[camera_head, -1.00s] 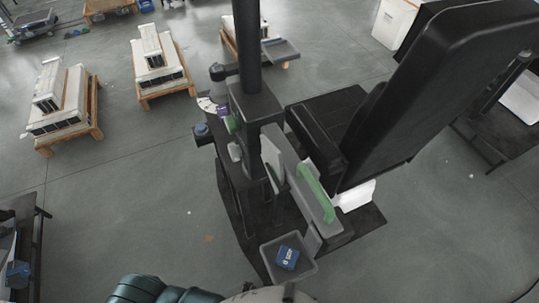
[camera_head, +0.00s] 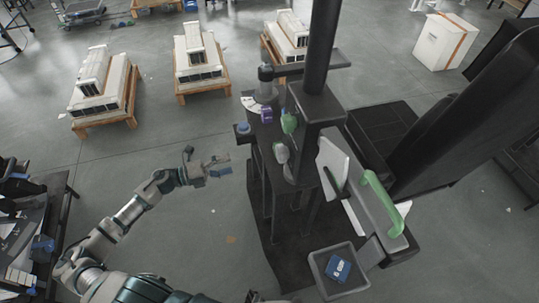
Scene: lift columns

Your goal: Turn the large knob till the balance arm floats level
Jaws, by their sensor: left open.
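The dark lift column (camera_head: 318,100) stands right of centre. A blue round knob (camera_head: 242,128) sticks out on its left side; I cannot tell if it is the large knob. A green knob-like part (camera_head: 289,122) and a grey one (camera_head: 281,152) sit on the column's near side. A dark crossbar (camera_head: 318,69), perhaps the balance arm, crosses behind the post; its tilt is unclear. My left gripper (camera_head: 217,167) is open and empty, left of the column, apart from it and below the blue knob in the picture. My right gripper is out of view.
A grey tray (camera_head: 318,268) with a blue box (camera_head: 338,268) is at the column's front. A green handle (camera_head: 380,203) is on its right side. A large black panel (camera_head: 465,120) leans at right. Pallets with white units (camera_head: 100,90) stand behind.

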